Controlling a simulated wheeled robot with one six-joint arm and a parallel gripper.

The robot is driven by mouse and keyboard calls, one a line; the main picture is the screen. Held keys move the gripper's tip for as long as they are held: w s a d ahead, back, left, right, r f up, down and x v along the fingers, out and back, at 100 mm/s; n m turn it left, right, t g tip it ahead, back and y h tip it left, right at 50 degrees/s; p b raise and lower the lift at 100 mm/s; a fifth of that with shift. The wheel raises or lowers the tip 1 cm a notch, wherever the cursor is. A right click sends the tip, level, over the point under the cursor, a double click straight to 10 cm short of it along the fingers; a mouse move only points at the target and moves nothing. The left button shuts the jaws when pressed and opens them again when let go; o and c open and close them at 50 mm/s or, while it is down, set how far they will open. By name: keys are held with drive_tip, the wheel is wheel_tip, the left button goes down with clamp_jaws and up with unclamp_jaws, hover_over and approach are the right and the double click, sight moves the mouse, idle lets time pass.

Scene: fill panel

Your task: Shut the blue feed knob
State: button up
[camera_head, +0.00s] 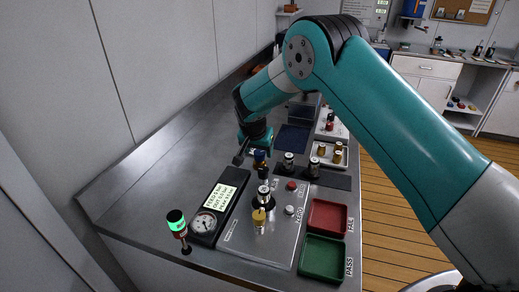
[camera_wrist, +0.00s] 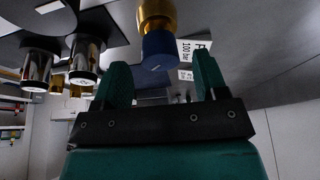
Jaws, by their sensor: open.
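The blue feed knob (camera_head: 260,156) stands at the back of the fill panel (camera_head: 240,238). In the wrist view the blue knob (camera_wrist: 158,50) sits on a brass stem, just beyond the fingertips and roughly centred between them. My gripper (camera_head: 254,153) is right at the knob in the head view, partly covering it. In the wrist view my gripper (camera_wrist: 163,72) has its two teal fingers wide apart with nothing between them. I see no contact with the knob. The knob's turn position is unclear.
A gauge box (camera_head: 211,209) and a green-topped lamp (camera_head: 177,222) stand left of the panel. Red (camera_head: 327,201) and green (camera_head: 324,247) trays lie right. Metal fittings (camera_head: 288,160) stand close right.

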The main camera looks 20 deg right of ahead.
drive_tip(key=shift+x, duration=1.15)
drive_tip(key=c, duration=0.9)
